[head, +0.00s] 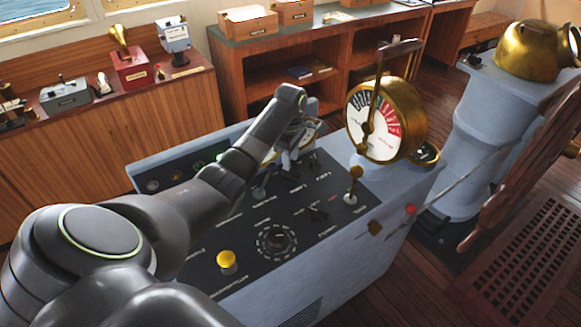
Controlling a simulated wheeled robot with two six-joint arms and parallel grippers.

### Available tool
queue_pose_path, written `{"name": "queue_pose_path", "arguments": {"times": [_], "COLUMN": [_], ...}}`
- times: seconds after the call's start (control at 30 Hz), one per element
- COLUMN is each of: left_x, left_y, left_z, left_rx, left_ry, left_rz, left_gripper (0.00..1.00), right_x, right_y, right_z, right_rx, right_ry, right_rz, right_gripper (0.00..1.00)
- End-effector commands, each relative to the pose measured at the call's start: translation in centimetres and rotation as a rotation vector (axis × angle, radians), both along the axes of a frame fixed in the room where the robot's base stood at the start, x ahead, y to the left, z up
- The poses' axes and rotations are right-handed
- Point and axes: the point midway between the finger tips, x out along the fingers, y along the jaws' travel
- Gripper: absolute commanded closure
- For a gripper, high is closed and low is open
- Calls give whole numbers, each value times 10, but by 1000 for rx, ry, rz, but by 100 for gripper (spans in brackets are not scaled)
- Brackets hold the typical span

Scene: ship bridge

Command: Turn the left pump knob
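The grey console (340,260) has a black panel with several small switches and knobs. Their labels are too small to read, so I cannot tell which one is the left pump knob. One small lever switch (262,190) stands just below my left gripper (286,160). My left arm reaches across the console from the left, and its gripper points down at the panel's far part. The wrist hides part of the panel, and I cannot tell whether the fingers are open or touch anything. My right gripper is not in view.
A brass telegraph dial (378,124) with an upright handle stands on the console's right. A yellow button (226,262) and a black rotary dial (277,240) are on the near panel. A yellow-topped lever (354,180) stands right. Wooden cabinets (110,150) line the back.

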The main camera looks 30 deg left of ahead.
Motion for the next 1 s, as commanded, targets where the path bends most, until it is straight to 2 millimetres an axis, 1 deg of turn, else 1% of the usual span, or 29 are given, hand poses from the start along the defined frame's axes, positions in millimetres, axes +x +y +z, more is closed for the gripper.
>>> {"name": "queue_pose_path", "arguments": {"times": [0.03,0.1,0.2,0.3,0.43,0.63,0.67,0.9,1.0], "left_x": [-1,-1,-1,0,0,0,0,0,0], "left_y": [-1,-1,0,0,0,0,0,0,0], "left_z": [-9,-21,-33,-40,-44,-44,-44,-44,-44], "left_rx": [-2,-1,0,0,1,1,1,1,1], "left_ry": [4,4,3,2,0,-1,0,0,0], "left_rz": [1,1,0,0,-1,-1,0,0,0], "left_gripper": [66,66,66,66,66,66,69,100,100], "right_x": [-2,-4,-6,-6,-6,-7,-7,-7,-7], "right_y": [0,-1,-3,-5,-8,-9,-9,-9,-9], "right_z": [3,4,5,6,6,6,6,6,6], "right_rx": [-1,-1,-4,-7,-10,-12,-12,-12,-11], "right_ry": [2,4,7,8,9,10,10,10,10], "right_rz": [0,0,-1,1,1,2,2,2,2], "right_gripper": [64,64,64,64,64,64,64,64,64]}}
